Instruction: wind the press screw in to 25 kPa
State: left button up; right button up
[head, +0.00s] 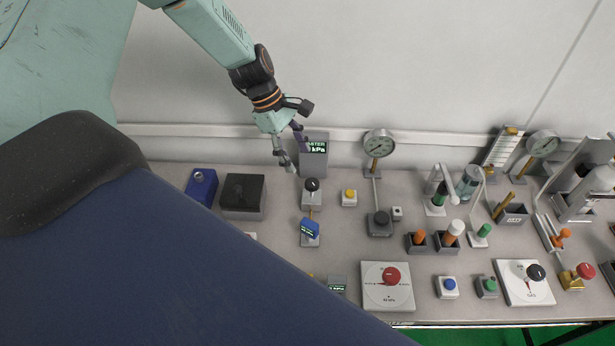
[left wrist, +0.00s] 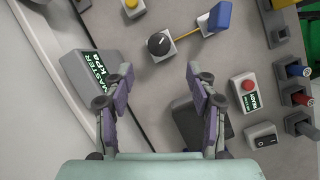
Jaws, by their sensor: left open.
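A black knob (head: 312,184) on a small grey block, which looks like the press screw, stands on the bench below the master display (head: 315,148). It also shows in the left wrist view (left wrist: 160,43), with a white mark on its top. The knob lies beyond the fingertips (left wrist: 159,76). My right gripper is out of view.
A blue box (head: 201,186) and a black-topped box (head: 243,195) stand left. A yellow button (head: 349,197) and a round dial gauge (head: 379,146) stand right. A red knob (head: 390,275) sits on a white plate nearer the front. The wall is close behind.

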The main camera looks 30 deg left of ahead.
pick_arm(q)
jog(key=n, duration=0.2)
jog(key=b, duration=0.2)
send_over(310, 182)
jog(key=a, duration=0.2)
jog(key=f, duration=0.4)
jog(key=shift+s+a, duration=0.15)
jog(key=shift+s, duration=0.1)
jog(key=x, duration=0.3)
jog(key=shift+w+d+f+b, duration=0.1)
jog(key=shift+w+d+b, duration=0.05)
jog(key=shift+d+b, duration=0.3)
jog(key=shift+a+f, duration=0.15)
